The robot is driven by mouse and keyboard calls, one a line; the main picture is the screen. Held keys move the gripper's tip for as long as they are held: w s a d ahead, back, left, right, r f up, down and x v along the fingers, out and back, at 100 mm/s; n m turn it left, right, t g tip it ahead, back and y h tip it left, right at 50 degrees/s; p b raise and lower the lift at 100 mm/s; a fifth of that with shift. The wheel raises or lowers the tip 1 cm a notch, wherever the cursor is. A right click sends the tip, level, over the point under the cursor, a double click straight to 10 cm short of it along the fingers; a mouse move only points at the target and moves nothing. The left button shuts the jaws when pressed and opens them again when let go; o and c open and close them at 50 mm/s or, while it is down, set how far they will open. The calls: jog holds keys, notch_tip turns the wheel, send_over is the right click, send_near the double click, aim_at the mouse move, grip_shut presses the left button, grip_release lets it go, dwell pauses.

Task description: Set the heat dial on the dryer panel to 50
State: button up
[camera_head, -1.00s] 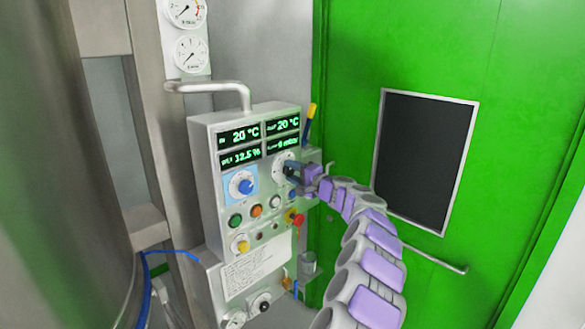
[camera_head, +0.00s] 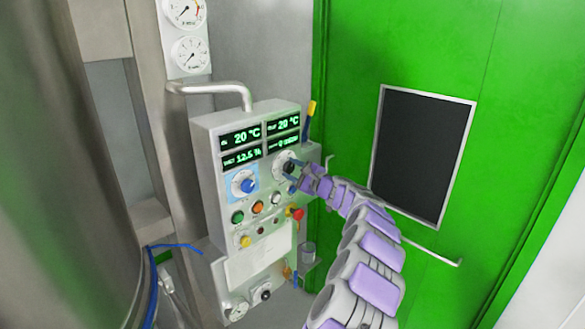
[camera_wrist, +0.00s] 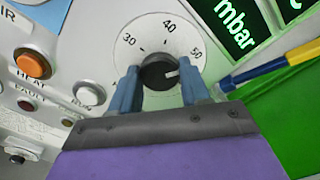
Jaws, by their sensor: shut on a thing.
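A white round dial plate (camera_wrist: 153,31) on the dryer panel shows the numbers 30, 40 and 50. Its black knob (camera_wrist: 158,72) has a white pointer mark that points right in the wrist view, just below the numeral 50. The same knob (camera_head: 288,167) shows in the head view, under the right-hand displays. My gripper (camera_wrist: 160,88) is shut on this knob, with one blue finger on each side; it also shows in the head view (camera_head: 291,176). No name label for this dial is readable.
A blue knob (camera_head: 248,185) sits left of the held dial. Coloured buttons, an orange light (camera_wrist: 32,64) and a red mushroom button (camera_head: 297,213) lie below. A blue-and-yellow handle (camera_wrist: 272,72) is close on the right. A green door (camera_head: 345,60) stands beside the panel.

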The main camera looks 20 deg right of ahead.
jog(key=shift+d+f, duration=0.1)
jog(key=shift+f, duration=0.25)
jog(key=o, duration=1.1)
jog(key=shift+d+r, duration=0.1)
jog(key=shift+d, duration=0.1)
jog(key=shift+c, duration=0.2)
jog(key=shift+a, duration=0.1)
jog(key=shift+s+r, duration=0.1)
jog(key=shift+s, duration=0.25)
jog(key=v, duration=1.6)
jog(key=shift+s+d+p, duration=0.3)
jog(key=shift+p, duration=0.1)
jog(key=shift+m, duration=0.3)
